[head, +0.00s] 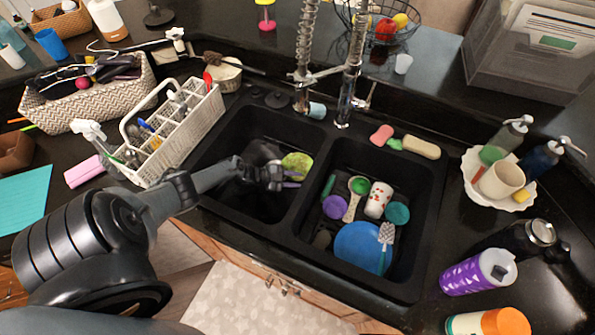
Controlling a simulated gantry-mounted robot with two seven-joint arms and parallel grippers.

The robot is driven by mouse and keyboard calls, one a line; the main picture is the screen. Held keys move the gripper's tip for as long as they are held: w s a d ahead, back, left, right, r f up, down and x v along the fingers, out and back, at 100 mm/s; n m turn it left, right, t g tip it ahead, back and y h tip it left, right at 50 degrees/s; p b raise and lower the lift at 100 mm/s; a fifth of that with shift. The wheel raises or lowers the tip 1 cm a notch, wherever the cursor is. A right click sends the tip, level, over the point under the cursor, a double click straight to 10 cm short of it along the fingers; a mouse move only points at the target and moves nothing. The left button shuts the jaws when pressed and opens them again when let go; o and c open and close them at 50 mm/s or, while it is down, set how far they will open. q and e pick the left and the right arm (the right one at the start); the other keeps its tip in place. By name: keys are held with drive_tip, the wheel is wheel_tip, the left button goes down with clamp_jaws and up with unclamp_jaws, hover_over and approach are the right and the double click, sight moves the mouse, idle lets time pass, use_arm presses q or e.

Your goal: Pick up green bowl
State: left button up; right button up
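A round yellow-green bowl-like thing (297,165) is in the left sink basin, near the divider. My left gripper (284,178) is inside that basin, right beside it at its left and lower edge. I cannot tell whether they touch, or whether the fingers are open or shut. A purple thing shows just below the fingertips. In the right basin a teal-green bowl (397,212) lies beside a white cup with red marks (378,199), and a green scoop (359,185) lies to the cup's left. My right gripper is not in view.
The right basin also holds a blue plate (360,247), a purple cup (335,207) and a brush (386,236). The basin divider (305,202) and the tall faucet (350,80) border my gripper's space. A white caddy (180,130) stands left of the sink.

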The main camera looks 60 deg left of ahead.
use_arm(q)
drive_tip(key=shift+c, duration=0.3)
clamp_jaws()
drive_tip(key=shift+r, duration=0.15)
